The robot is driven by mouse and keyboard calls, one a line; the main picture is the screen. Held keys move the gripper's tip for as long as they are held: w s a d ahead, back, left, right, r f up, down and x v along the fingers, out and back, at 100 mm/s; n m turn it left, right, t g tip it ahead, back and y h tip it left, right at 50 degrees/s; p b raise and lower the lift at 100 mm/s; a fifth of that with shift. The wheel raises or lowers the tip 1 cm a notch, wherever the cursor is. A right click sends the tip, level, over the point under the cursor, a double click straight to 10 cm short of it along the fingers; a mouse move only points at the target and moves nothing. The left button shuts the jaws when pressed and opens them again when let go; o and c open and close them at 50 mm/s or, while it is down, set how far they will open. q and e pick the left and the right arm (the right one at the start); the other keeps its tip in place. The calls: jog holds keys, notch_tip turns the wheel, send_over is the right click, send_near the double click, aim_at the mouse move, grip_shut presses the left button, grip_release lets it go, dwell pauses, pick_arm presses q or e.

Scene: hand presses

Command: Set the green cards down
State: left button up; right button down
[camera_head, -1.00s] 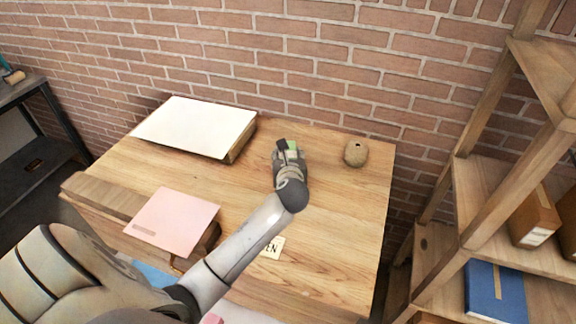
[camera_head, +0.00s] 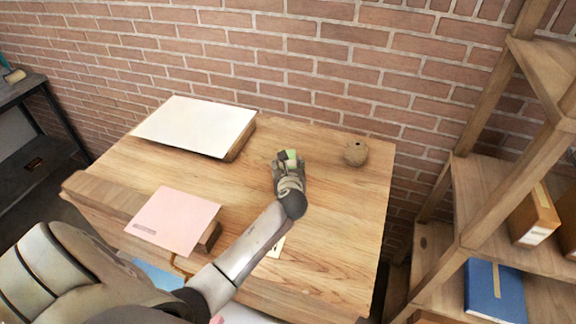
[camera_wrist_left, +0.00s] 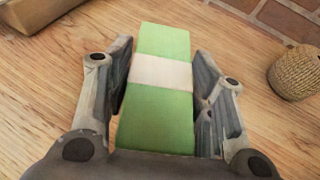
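The green cards (camera_wrist_left: 158,110) are a green stack with a pale band (camera_wrist_left: 161,72) around the middle. They lie between the two fingers of my left gripper (camera_wrist_left: 163,75) in the left wrist view, with a finger close against each long side. In the head view my left gripper (camera_head: 287,158) is over the back right of the wooden table (camera_head: 335,220), and a bit of the green cards (camera_head: 291,157) shows at its tips. The cards are at or just above the table top; I cannot tell if they touch it. My right gripper is not in view.
A large white-topped block (camera_head: 196,125) is at the back left, and a pink folder (camera_head: 172,220) at the front left. A shelf (camera_head: 490,205) stands at right. The table's right front is clear.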

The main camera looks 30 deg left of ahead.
pick_arm(q)
jog(key=shift+o, duration=1.1)
jog(key=shift+r, duration=0.1)
jog(key=shift+s+d+r, duration=0.1)
jog(key=v, duration=1.1)
jog(key=shift+s+d, duration=0.25)
jog(key=shift+s, duration=0.05)
